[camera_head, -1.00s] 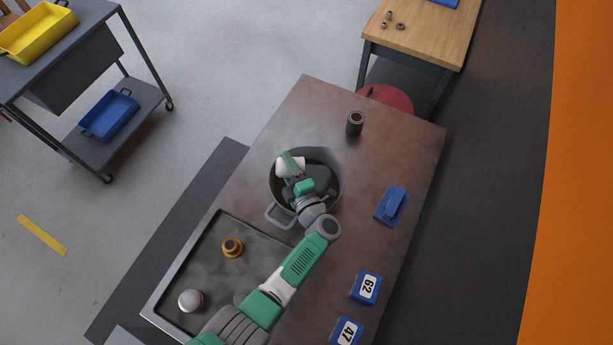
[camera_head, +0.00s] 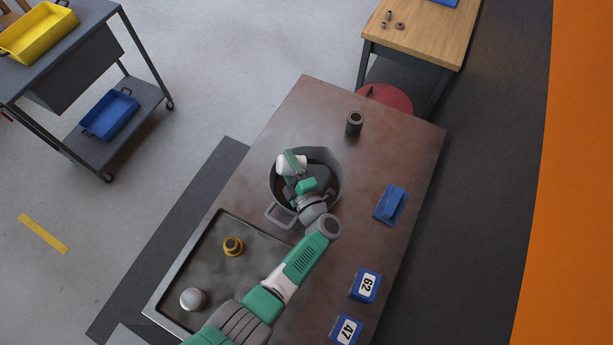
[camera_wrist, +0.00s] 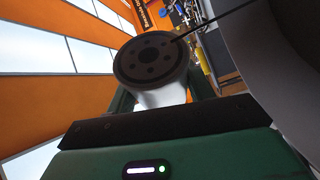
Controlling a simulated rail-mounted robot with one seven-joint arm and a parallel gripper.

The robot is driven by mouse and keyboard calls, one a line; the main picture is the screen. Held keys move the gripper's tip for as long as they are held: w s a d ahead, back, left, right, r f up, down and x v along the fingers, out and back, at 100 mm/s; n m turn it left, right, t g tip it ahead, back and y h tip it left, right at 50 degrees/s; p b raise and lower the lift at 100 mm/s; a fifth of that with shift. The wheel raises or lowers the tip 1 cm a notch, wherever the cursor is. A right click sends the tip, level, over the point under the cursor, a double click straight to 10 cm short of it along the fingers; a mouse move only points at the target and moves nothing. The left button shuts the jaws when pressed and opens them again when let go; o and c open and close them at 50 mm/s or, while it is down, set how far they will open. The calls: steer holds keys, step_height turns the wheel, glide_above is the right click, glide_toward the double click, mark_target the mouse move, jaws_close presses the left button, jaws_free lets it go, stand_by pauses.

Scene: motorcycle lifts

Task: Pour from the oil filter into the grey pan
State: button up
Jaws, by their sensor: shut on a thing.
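The oil filter (camera_head: 293,165) is white with a dark end plate with a ring of holes, which faces the camera in the wrist view (camera_wrist: 151,60). My gripper (camera_head: 290,163) is shut on it and holds it over the left part of the grey pan (camera_head: 283,215). The filter lies tilted onto its side. The pan is round and deep with a handle at its lower left, and stands on the brown bench. My arm hides part of the pan's inside. No stream from the filter can be made out.
A dark tray (camera_head: 212,290) on the bench holds a yellow-brown part (camera_head: 233,246) and a silver-white round part (camera_head: 193,299). A dark cylinder (camera_head: 354,123) stands behind the pan. A blue object (camera_head: 391,205) and blue blocks numbered 62 (camera_head: 365,286) and 47 (camera_head: 346,330) lie to the right.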

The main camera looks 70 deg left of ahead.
steer(key=shift+w+r+m, duration=0.15)
steer(key=shift+m, duration=0.15)
stand_by(0.4)
